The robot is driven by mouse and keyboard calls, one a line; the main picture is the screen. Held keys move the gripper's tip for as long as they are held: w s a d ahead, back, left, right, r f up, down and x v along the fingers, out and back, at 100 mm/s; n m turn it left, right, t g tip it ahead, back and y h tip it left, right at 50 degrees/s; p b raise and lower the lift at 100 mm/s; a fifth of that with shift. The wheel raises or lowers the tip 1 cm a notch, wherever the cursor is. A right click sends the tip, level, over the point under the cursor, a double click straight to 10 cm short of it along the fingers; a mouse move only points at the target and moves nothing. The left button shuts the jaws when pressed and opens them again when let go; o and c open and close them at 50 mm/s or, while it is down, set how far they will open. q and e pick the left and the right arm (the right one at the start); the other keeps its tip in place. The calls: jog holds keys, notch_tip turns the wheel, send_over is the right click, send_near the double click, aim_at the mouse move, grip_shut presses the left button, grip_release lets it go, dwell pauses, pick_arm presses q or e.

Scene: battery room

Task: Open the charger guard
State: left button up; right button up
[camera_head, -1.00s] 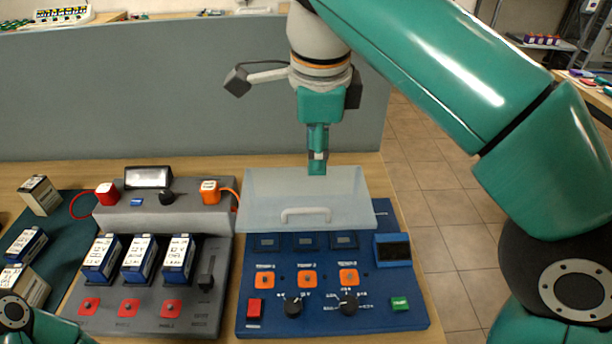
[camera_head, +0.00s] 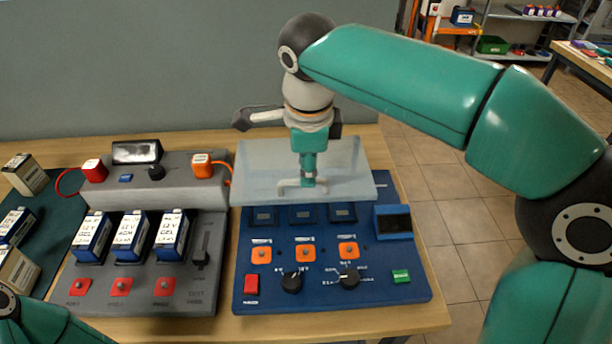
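The charger guard (camera_head: 256,178) is a clear, pale lid lying over the back part of the blue charger (camera_head: 320,289). It looks lowered. A light bar handle (camera_head: 290,184) sits near its front edge. My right gripper (camera_head: 309,181) points down at the middle of the handle, with its fingertips at or touching the bar. The fingers look narrow from here, and I cannot tell whether they are closed on it. My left gripper is out of view; only a piece of my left arm shows at the lower left.
The charger's front carries orange buttons, black knobs, a red switch (camera_head: 251,285) and a green button (camera_head: 401,276). A grey test station (camera_head: 190,300) with batteries stands at left. A grey partition (camera_head: 150,70) rises behind. Floor is open at right.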

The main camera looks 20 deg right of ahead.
jog(key=shift+w+f, duration=0.15)
jog(key=shift+f, duration=0.6)
jog(key=shift+w+f, duration=0.1)
jog(key=shift+f, duration=0.65)
grip_shut()
